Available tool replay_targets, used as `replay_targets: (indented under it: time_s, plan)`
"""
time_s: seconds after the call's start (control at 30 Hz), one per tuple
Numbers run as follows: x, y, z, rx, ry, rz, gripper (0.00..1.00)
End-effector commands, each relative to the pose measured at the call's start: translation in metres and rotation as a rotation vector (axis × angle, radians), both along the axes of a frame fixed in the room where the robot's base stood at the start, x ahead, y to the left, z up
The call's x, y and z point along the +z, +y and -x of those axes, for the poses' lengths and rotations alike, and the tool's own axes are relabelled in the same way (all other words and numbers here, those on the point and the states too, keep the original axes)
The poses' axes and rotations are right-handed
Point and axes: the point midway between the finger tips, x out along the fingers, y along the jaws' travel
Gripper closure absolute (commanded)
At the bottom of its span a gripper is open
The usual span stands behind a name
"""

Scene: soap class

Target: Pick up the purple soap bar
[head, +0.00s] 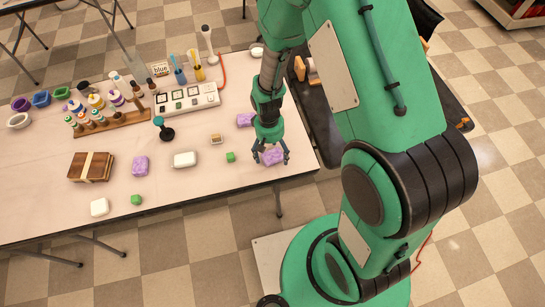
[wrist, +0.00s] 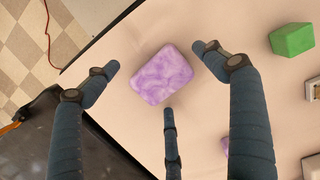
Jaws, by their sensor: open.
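A purple marbled soap bar (head: 274,157) lies on the table near its right front corner. In the wrist view the same soap bar (wrist: 161,76) lies whole and tilted between my fingertips. My gripper (head: 271,152) is open and points down over this bar, with its fingers spread around it. In the wrist view my gripper (wrist: 157,73) has three dark fingers apart, and nothing is held.
A green block (head: 230,157) lies left of my gripper. White soap bars (head: 185,159) and a wooden box (head: 91,167) lie further left. A palette tray (head: 187,99) and a bottle rack (head: 112,124) stand behind. The table's right edge is close.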

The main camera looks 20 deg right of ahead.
Motion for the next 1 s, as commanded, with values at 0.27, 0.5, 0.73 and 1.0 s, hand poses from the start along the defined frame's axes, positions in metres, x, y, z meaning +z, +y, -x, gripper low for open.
replay_targets:
  time_s: [0.27,0.5,0.73,1.0]
  plan:
    - [0.0007,0.0000,-0.0002,0.000,0.000,0.000,0.16]
    - [0.0007,0.0000,-0.0002,0.000,0.000,0.000,0.22]
    - [0.0007,0.0000,-0.0002,0.000,0.000,0.000,0.67]
    - [0.0006,0.0000,0.0000,0.000,0.000,0.000,0.78]
